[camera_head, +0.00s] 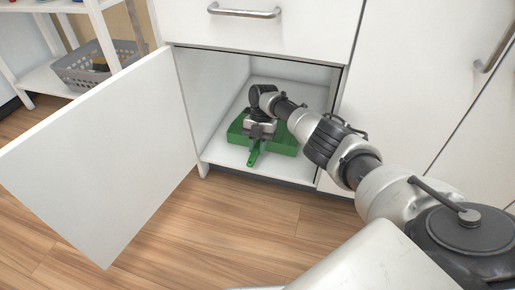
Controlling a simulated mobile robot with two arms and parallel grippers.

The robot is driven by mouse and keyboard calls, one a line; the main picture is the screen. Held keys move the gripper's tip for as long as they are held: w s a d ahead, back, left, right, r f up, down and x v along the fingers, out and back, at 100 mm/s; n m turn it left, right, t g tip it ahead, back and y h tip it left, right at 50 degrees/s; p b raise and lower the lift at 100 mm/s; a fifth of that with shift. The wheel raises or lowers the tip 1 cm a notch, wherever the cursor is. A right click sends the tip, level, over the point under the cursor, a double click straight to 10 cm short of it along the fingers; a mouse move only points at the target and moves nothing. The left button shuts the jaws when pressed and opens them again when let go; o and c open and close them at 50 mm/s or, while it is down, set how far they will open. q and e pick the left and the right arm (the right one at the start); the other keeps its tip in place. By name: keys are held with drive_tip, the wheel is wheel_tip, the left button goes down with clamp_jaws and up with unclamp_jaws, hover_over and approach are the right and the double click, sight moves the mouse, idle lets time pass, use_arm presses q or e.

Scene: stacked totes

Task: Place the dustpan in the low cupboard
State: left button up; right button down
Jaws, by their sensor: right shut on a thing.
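The low cupboard (229,160) is open, with its white door (105,160) swung out to the left. The green dustpan (285,141) is inside the cupboard, at or just above its white floor, with its handle (254,158) pointing toward the front edge. My right gripper (257,140) reaches into the cupboard from the right and is shut on the dustpan near the handle. The gripper and wrist hide the middle of the dustpan. My left gripper is not in view.
A closed drawer (270,30) is above the opening, and closed white cabinet doors (425,90) stand to the right. A white shelf unit with a grey basket (85,66) is at the back left. The wooden floor (215,230) in front is clear.

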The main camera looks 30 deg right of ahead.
drive_tip(key=shift+f, duration=0.15)
drive_tip(key=c, duration=1)
unclamp_jaws()
drive_tip(key=shift+o, duration=0.2)
drive_tip(key=shift+r, duration=0.25)
drive_tip(key=p+v, duration=0.2)
drive_tip(key=v, duration=0.4)
drive_tip(key=shift+w+r, duration=0.1)
drive_tip(key=shift+r, duration=0.1)
drive_tip(key=v, duration=0.4)
drive_tip(key=shift+w+d+r, duration=0.2)
drive_tip(key=shift+d+r, duration=0.05)
drive_tip(key=shift+r, duration=0.4)
